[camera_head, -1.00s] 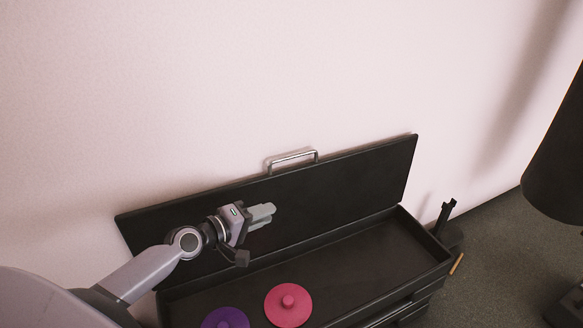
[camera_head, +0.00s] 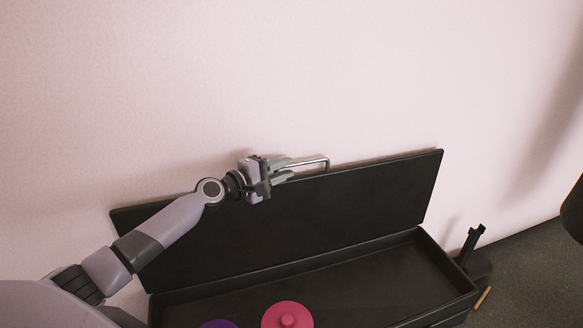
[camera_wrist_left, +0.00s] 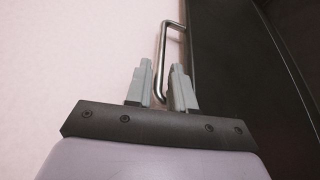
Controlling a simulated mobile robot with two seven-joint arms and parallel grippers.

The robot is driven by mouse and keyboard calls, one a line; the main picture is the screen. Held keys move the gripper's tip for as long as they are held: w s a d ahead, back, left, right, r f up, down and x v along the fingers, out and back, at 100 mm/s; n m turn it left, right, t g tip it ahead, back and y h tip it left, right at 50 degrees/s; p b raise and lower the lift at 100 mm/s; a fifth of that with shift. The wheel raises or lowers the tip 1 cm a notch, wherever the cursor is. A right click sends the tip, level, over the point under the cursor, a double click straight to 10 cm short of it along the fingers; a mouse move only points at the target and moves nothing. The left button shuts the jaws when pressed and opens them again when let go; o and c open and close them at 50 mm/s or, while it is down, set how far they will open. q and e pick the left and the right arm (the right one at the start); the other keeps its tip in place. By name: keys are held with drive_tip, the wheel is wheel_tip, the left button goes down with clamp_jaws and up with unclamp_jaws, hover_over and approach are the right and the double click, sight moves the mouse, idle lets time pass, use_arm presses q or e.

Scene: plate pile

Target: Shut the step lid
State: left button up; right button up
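The black step lid (camera_head: 350,205) stands open, leaning back near the pale wall, above the black step box (camera_head: 390,275). A silver bar handle (camera_head: 318,163) sits on the lid's top edge. My left gripper (camera_head: 284,171) is at the handle's left end. In the left wrist view the handle (camera_wrist_left: 162,60) runs upward between the two grey fingers of the gripper (camera_wrist_left: 160,88). The fingers are apart, with a gap on each side of the bar or nearly so; firm contact is not visible. My right gripper is in neither view.
A pink disc with a knob (camera_head: 287,316) and a purple disc (camera_head: 219,324) lie in the box's front part. A black stand (camera_head: 472,243) and an orange stick (camera_head: 482,298) are right of the box. A dark object (camera_head: 574,212) stands at the right edge.

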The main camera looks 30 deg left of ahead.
use_arm(q)
drive_tip(key=shift+x, duration=0.95)
drive_tip(key=shift+w+d, duration=0.2)
drive_tip(key=shift+w, duration=0.3)
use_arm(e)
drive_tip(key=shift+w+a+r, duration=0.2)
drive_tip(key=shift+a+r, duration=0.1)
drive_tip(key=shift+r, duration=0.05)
use_arm(q)
drive_tip(key=shift+c, duration=0.3)
clamp_jaws()
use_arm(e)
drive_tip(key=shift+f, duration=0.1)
use_arm(q)
drive_tip(key=shift+s+d, duration=0.1)
drive_tip(key=shift+d, duration=0.05)
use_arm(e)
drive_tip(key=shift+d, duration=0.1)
